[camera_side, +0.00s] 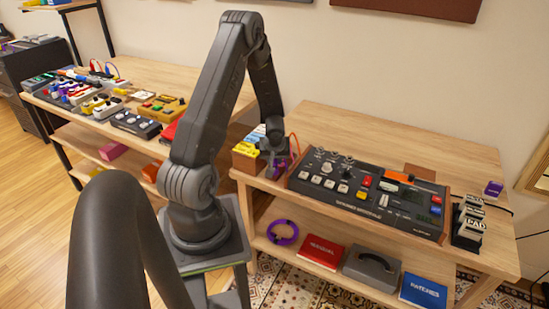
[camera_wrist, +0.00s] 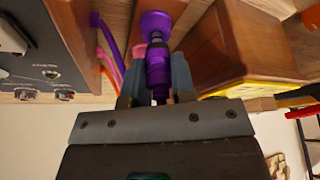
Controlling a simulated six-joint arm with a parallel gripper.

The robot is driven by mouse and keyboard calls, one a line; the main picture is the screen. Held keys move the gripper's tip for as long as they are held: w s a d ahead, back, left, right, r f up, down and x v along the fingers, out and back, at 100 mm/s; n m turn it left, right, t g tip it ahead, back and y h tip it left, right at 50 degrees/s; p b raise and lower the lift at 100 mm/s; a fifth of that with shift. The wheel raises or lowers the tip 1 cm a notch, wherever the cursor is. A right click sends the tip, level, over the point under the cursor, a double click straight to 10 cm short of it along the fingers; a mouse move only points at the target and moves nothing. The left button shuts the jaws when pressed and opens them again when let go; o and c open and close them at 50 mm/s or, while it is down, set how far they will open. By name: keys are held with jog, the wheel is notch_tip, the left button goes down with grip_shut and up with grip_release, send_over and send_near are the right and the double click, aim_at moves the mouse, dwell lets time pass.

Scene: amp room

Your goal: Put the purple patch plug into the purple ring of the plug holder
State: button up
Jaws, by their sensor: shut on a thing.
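My gripper (camera_wrist: 157,78) is shut on a purple patch plug (camera_wrist: 157,60), with one finger on each side of it. The plug's purple body stretches away from the fingers to a wider purple part (camera_wrist: 155,22) at the top of the wrist view. I cannot tell whether that part belongs to the plug or to the purple ring. In the side view my gripper (camera_side: 275,153) is low over the left end of the right bench, and a little purple (camera_side: 279,170) shows under it. The plug holder is not clearly visible there; my gripper hides that spot.
A wooden box with yellow and blue items (camera_side: 246,155) stands close left of my gripper. A wood-sided mixer panel (camera_side: 365,195) stands close on its right. Purple and orange cables (camera_wrist: 106,42) run beside the plug. A purple coil (camera_side: 283,232) lies on the lower shelf.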

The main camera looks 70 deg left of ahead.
jog(key=shift+f, duration=0.45)
dwell(1.0)
jog(key=o, duration=1)
jog(key=shift+o, duration=0.4)
jog(key=o, duration=0.3)
jog(key=shift+s, duration=0.1)
jog(key=shift+a+r, duration=0.15)
jog(key=shift+r, duration=0.85)
jog(key=shift+a+r, duration=0.1)
jog(key=shift+r, duration=0.9)
jog(key=shift+a+v, duration=0.15)
jog(key=shift+v, duration=0.6)
jog(key=shift+a+v, duration=0.15)
jog(key=shift+v, duration=0.6)
jog(key=shift+w+r, duration=0.1)
jog(key=shift+w, duration=0.1)
